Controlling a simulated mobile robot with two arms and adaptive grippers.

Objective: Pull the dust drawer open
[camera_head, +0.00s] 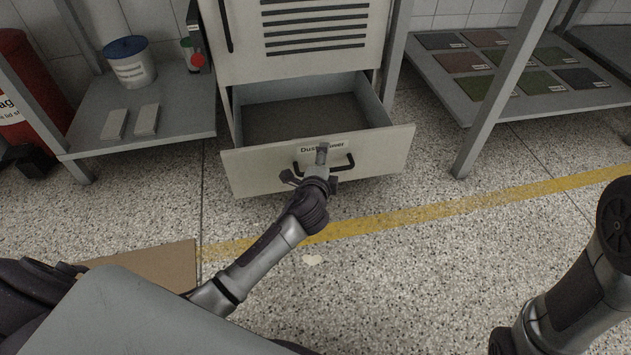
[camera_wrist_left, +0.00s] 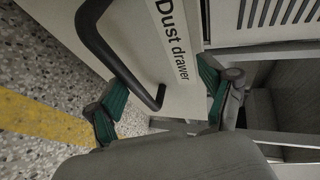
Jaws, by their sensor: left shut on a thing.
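The dust drawer (camera_head: 250,168) is a pale drawer at the bottom of a cabinet, pulled out so its empty grey inside shows. Its front bears a "Dust drawer" label (camera_wrist_left: 174,40) and a black bar handle (camera_head: 346,163), which also shows in the left wrist view (camera_wrist_left: 110,50). My left gripper (camera_head: 318,165) is at the handle, with one green-padded finger on each side of it in the left wrist view (camera_wrist_left: 162,98). It is shut on the handle, though the exact contact is partly hidden. My right arm shows at the right edge, but its gripper is out of view.
A shelf on the left holds a blue-and-white tub (camera_head: 131,66) and two pale blocks (camera_head: 131,122). A rack on the right holds several coloured sample tiles (camera_head: 487,88). Cardboard (camera_head: 150,266) lies at lower left.

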